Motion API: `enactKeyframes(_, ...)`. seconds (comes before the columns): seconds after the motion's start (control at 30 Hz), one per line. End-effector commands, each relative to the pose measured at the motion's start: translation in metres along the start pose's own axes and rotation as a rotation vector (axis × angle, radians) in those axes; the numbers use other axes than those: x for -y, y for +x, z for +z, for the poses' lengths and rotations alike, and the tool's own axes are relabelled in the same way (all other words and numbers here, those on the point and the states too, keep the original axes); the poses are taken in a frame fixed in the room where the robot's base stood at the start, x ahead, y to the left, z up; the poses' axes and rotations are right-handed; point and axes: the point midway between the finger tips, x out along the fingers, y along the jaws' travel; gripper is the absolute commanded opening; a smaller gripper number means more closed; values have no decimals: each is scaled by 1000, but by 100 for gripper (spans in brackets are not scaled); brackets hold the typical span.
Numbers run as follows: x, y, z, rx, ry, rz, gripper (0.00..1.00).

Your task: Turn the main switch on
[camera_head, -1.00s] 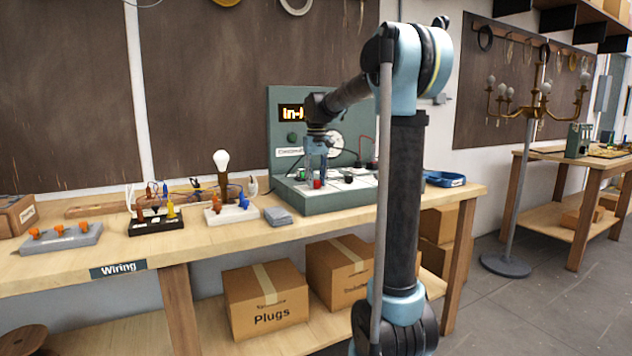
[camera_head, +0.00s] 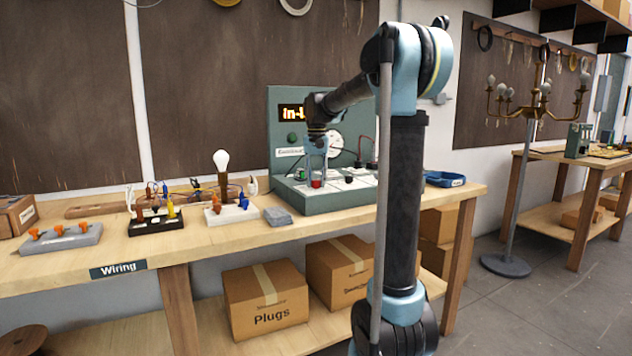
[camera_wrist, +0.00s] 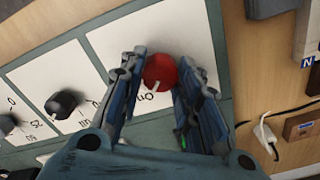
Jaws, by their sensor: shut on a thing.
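The main switch is a red round knob (camera_wrist: 160,72) with a pale pointer mark, on a white panel of the green test console (camera_head: 340,206). In the wrist view my gripper (camera_wrist: 161,80) has its two blue fingers on either side of the red knob, shut on it. The knob's pointer aims down and slightly left in that view, near partly hidden lettering. In the head view my gripper (camera_head: 317,181) reaches down over the console's left part, with the red knob (camera_head: 317,184) between its fingertips.
Black knobs (camera_wrist: 62,104) sit on neighbouring panels. The console's display (camera_head: 292,113) is lit orange, partly hidden by my arm. A grey block (camera_head: 277,216) lies left of the console. A white bulb (camera_head: 221,161) stands further left, and a blue tray (camera_head: 444,179) lies to the right.

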Motion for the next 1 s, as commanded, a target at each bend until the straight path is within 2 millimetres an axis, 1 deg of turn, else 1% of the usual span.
enactKeyframes(0.23, 0, 0, 0, -1, -1, -1, 7)
enactKeyframes(0.27, 0, 0, 0, -1, -1, -1, 33)
enactKeyframes(0.3, 0, 0, 0, -1, -1, -1, 42)
enactKeyframes(0.33, 0, 0, 0, -1, -1, -1, 49)
enactKeyframes(0.37, 0, 0, 0, -1, -1, -1, 51)
enactKeyframes(0.67, 0, 0, 0, 0, -2, 0, 51)
enactKeyframes(0.77, 0, -3, 0, 0, -2, 0, 51)
enactKeyframes(0.87, 0, -12, 0, 1, -2, 0, 51)
enactKeyframes(1.0, 0, -34, 0, 1, -2, 0, 51)
